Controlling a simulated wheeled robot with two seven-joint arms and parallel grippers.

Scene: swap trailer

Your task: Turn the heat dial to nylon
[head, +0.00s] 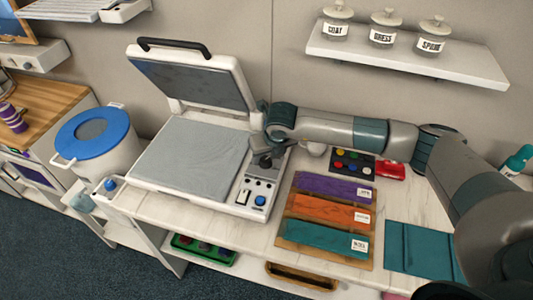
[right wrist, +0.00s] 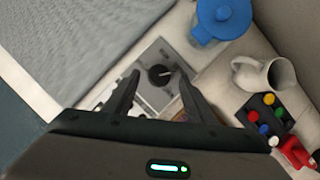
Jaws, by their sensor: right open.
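The heat press (head: 190,160) stands open on the counter, its lid raised and a grey cloth-like pad on its bed. Its control panel (head: 250,197) is on the right side, with a blue knob (head: 260,200) at the front. The round black heat dial (right wrist: 160,75) shows on a light plate in the right wrist view, its pale pointer mark towards the right. The dial's labels are too small to read. My right gripper (head: 265,160) is over the panel. Its open fingers (right wrist: 160,97) are on either side of the dial, and contact cannot be told. My left gripper is out of view.
Purple, orange and teal folded cloths (head: 325,240) lie on a board right of the press. A white mug (right wrist: 265,75), a tray of coloured pegs (right wrist: 265,118) and a blue-lidded jar (right wrist: 220,18) are close to the gripper. A wall shelf (head: 410,60) holds jars.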

